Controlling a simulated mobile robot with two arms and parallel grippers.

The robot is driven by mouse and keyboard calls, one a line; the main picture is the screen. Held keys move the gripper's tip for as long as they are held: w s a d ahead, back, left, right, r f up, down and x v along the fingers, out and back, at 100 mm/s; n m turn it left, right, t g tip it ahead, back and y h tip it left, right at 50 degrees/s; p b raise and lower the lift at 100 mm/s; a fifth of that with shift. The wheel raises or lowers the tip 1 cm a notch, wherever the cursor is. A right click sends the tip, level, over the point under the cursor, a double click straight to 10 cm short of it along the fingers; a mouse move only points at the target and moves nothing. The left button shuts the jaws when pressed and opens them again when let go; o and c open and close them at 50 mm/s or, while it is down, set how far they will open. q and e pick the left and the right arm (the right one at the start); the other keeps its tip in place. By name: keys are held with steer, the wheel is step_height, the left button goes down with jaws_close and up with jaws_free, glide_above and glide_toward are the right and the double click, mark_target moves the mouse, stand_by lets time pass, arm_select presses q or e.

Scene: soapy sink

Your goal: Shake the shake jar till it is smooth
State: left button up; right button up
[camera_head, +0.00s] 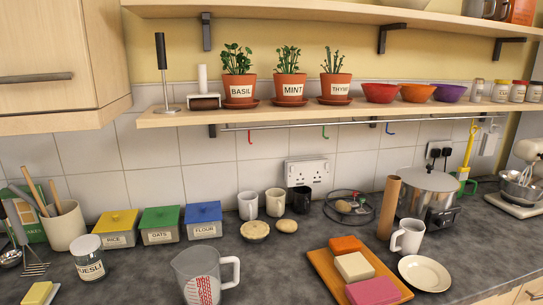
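I cannot pick out a jar marked as the shake jar in this view. A glass jar with a pale lid (88,258), its label reading roughly "MUESLI", stands upright on the worktop at the left. A clear measuring jug (203,277) with red markings and a white handle stands at the front, left of centre, and looks empty. Neither of my grippers shows in the head view.
Rice, oats and flour tins (160,225) stand behind the jug. A wooden board (325,268) with coloured blocks, a white mug (408,236), a plate (424,273) and a steel pot (428,195) fill the right. A shelf (320,110) overhangs the back. Dark worktop is clear around the jug.

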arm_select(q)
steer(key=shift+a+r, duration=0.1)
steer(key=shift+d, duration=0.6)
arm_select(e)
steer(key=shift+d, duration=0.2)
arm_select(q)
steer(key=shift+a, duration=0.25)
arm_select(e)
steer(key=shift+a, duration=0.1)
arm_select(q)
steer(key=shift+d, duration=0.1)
